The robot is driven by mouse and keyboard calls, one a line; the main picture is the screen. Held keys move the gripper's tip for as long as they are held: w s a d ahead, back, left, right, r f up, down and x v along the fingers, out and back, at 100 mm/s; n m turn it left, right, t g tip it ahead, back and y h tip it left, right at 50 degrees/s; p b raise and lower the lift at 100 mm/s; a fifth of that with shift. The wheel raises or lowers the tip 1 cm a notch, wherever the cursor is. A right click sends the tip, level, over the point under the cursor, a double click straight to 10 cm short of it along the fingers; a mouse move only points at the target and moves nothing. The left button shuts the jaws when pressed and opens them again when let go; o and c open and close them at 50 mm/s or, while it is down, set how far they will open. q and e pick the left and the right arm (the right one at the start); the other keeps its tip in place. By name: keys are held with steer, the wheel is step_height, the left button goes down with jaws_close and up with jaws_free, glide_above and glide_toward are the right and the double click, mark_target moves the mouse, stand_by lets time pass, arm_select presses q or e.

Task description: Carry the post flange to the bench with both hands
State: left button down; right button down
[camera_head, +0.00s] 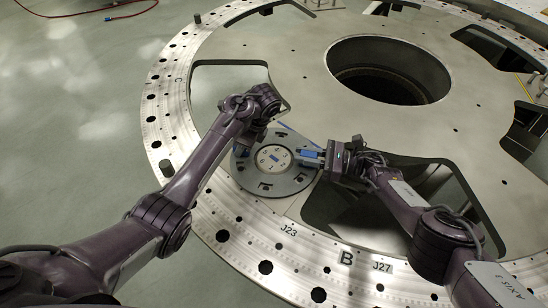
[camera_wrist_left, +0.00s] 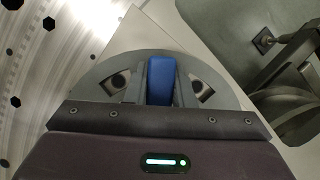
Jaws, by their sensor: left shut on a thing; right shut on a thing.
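The post flange (camera_head: 285,184) is a grey round disc with dark slots and a pale numbered centre. In the head view it lies over the rim of the large turret plate; I cannot tell whether it touches it. My left gripper (camera_head: 256,136) is at its upper left edge, its fingers mostly hidden by the wrist. In the left wrist view the left gripper (camera_wrist_left: 159,82) is shut on a blue grip block of the flange (camera_wrist_left: 225,92). My right gripper (camera_head: 318,158) is shut on another blue grip at the flange's right side. I cannot make out a bench.
The turret plate (camera_head: 255,42) fills most of the head view, with a big central hole (camera_head: 390,72) and several cut-out openings. Its rim has many bolt holes and labels. Clear green-grey floor (camera_head: 80,110) lies to the left, with a red cable (camera_head: 95,10) at the back.

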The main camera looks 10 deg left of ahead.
arm_select(q)
steer(key=shift+r, duration=0.15)
arm_select(e)
steer(key=shift+r, duration=0.1)
stand_by(0.7)
